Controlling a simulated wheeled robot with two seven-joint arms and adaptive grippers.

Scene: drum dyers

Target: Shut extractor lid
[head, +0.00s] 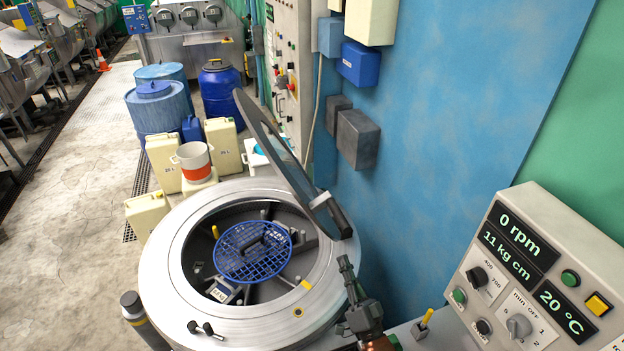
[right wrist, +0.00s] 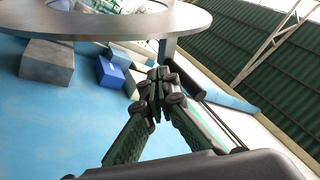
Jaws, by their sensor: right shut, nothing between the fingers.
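The extractor (head: 165,265) is a round steel tub with a wide rim. Its lid (head: 285,160) stands open, steeply tilted up at the back right of the rim, and shows nearly edge-on. In the right wrist view the lid (right wrist: 100,27) appears as a grey ring around a window, above my gripper. A blue grid disc (head: 253,252) lies inside the open drum. My right gripper (head: 345,264) is shut and empty, just right of the rim and below the lid's lower end, apart from the lid. Its closed fingertips (right wrist: 160,75) show in the wrist view. My left gripper is out of view.
A control panel (head: 545,270) reading 0 rpm stands at the right. The blue wall (head: 440,110) with a grey box (head: 358,139) is close behind the lid. Blue drums (head: 220,90) and cream canisters (head: 164,162) stand beyond the extractor. The floor at left is clear.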

